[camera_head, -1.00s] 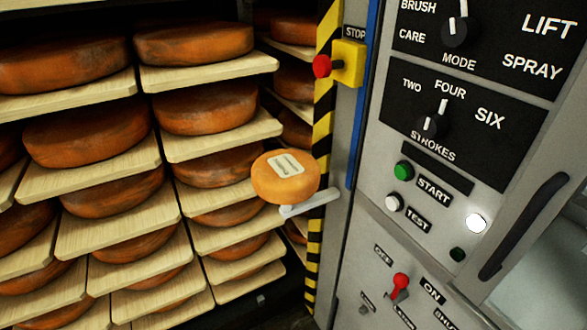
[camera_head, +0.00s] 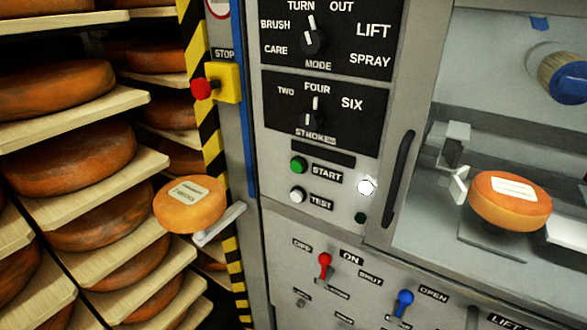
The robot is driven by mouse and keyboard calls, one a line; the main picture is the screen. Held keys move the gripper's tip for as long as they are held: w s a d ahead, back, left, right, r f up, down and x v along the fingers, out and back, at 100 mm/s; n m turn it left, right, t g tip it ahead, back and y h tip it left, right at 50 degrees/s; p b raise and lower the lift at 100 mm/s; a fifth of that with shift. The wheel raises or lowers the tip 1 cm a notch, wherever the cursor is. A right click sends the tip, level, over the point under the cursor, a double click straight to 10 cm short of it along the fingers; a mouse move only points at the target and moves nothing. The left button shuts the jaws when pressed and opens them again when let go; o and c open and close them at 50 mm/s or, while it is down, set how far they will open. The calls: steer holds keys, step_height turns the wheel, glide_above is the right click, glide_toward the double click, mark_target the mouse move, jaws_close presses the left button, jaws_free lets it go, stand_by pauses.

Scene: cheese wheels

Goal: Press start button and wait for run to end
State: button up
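The green start button (camera_head: 298,164) is on the grey control panel (camera_head: 283,225), left of the START label. A white test button (camera_head: 297,194) sits below it. A round white lamp (camera_head: 366,187) to the right is lit, and a small dark green lamp (camera_head: 361,218) below it looks unlit. The mode knob (camera_head: 313,42) points up, near TURN. The strokes knob (camera_head: 314,118) points at FOUR. A small orange cheese wheel (camera_head: 512,203) with a white label is inside the machine at the right. My gripper is not in view.
A second labelled cheese wheel (camera_head: 189,204) rests on a bracket beside the striped post. A red stop button (camera_head: 201,89) is on a yellow box. Red (camera_head: 325,262) and blue (camera_head: 404,300) levers are below. A brush (camera_head: 560,75) hangs at upper right. Shelves of cheeses fill the left.

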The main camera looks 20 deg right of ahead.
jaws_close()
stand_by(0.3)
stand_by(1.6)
